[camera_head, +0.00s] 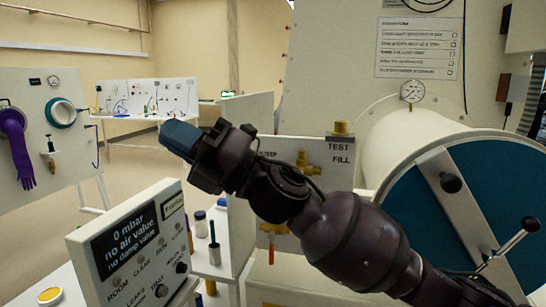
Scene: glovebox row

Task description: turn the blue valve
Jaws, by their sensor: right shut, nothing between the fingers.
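My right arm comes in from the lower right and crosses in front of the valve panel (344,180). My right gripper (178,138), with blue-grey fingers, is shut and empty, pointing left in front of the room's far part. I cannot make out a blue valve; the arm hides part of the panel. Brass fittings (306,163) show on the panel near the words TEST and FILL. A lower brass valve with an orange-red part (271,231) shows just left of my arm. My left gripper is not in view.
A large round blue door (475,190) with a bar and handle is at right. A small shelf with bottles (201,224) stands between. A gauge (412,91) sits above the cylinder.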

